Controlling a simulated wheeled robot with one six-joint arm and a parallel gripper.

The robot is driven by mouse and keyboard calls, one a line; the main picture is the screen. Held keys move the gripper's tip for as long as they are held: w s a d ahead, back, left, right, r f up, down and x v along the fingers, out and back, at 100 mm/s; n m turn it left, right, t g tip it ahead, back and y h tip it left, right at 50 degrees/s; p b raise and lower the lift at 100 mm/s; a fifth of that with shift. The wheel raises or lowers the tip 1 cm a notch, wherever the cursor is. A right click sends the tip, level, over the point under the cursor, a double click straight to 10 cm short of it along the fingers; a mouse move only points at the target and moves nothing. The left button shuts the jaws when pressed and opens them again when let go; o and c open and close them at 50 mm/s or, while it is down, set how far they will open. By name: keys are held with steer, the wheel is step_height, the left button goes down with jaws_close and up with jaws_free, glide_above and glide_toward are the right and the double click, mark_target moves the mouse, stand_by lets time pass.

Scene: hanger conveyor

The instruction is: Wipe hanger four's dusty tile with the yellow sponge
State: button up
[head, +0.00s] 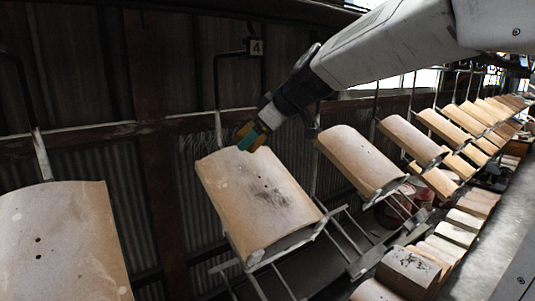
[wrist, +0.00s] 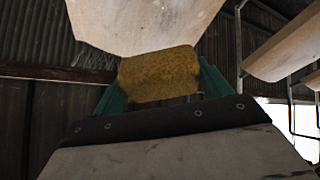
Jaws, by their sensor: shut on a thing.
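My gripper (head: 250,135) is shut on the yellow sponge (head: 259,139) at the top edge of hanger four's tile. In the wrist view the sponge (wrist: 158,74) sits between the green fingers, just below the tile's pale edge (wrist: 145,28). I cannot tell whether sponge and tile touch. Hanger four's tile (head: 240,205) is a curved, tan tile lying tilted on its hanger frame, with dark dust smudges on its middle and right. The "4" sign (head: 256,47) hangs from the hanger's hook above it.
Another tile hangs at the left (head: 60,240), and another close to the right (head: 360,160); more recede along the line. Loose tiles lie on a bench (head: 408,272) at the lower right. A corrugated wall with a rusty post (head: 150,140) stands behind.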

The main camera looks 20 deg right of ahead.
steer(key=shift+a+r+n, duration=0.1)
steer(key=shift+r+n, duration=0.35)
steer(key=shift+n, duration=0.05)
steer(key=shift+f+n, duration=0.3)
steer(key=shift+w+a+f, duration=0.1)
steer(key=shift+w+f, duration=0.3)
steer(key=shift+f, duration=0.4)
steer(key=shift+w+a+f, duration=0.1)
steer(key=shift+w+f, duration=0.35)
steer(key=shift+f, duration=0.4)
steer(key=shift+w+a+f, duration=0.1)
steer(key=shift+w+f, duration=0.3)
steer(key=shift+f, duration=0.4)
steer(key=shift+w+a+f, duration=0.1)
steer(key=shift+w+f, duration=0.1)
steer(key=shift+f, duration=0.25)
steer(key=shift+w+f, duration=0.2)
steer(key=shift+f, duration=0.25)
